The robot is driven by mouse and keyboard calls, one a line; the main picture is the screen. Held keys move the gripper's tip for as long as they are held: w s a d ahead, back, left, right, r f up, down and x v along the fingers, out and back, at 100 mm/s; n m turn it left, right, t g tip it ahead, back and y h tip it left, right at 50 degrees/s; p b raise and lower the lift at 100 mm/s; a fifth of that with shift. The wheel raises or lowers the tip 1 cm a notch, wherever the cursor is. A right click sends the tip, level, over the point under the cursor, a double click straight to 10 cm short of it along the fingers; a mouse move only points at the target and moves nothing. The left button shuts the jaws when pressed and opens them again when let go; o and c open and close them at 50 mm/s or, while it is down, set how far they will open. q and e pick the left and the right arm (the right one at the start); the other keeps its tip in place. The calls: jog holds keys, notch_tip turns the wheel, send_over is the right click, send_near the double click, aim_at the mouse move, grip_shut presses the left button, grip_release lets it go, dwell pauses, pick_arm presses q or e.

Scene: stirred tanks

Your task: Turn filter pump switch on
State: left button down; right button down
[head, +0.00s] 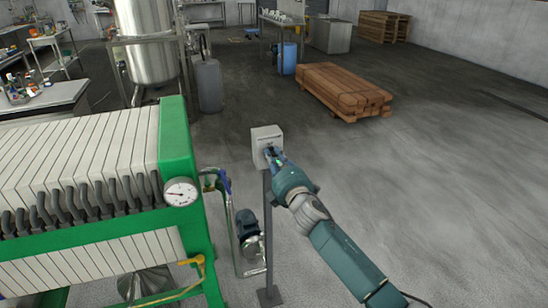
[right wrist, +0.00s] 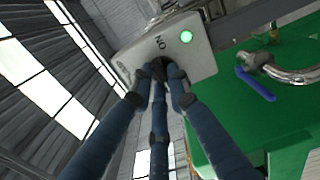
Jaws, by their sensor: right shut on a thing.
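The filter pump switch is on a small light grey box (head: 266,134) on top of a thin grey post (head: 268,235), right of the green filter press. My right gripper (head: 272,154) reaches the front face of the box. In the right wrist view its dark blue fingers (right wrist: 161,80) are shut together on the switch knob, which they mostly hide. The same view shows the box face (right wrist: 203,62) with the letters ON beside the fingers and a bright green lamp (right wrist: 186,37). My left gripper is not in view.
The green filter press frame (head: 174,132) with a round gauge (head: 180,192) stands close on the left. A blue pump (head: 248,228) sits on the floor beside the post. A wood stack (head: 345,88) lies farther back. The floor on the right is open.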

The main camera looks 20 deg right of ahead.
jog(key=shift+f, duration=0.1)
jog(key=c, duration=1.7)
grip_release()
jog(key=shift+o, duration=0.2)
jog(key=shift+s, duration=0.1)
jog(key=s, duration=1.2)
jog(key=shift+d, duration=0.15)
jog(key=shift+w, duration=0.1)
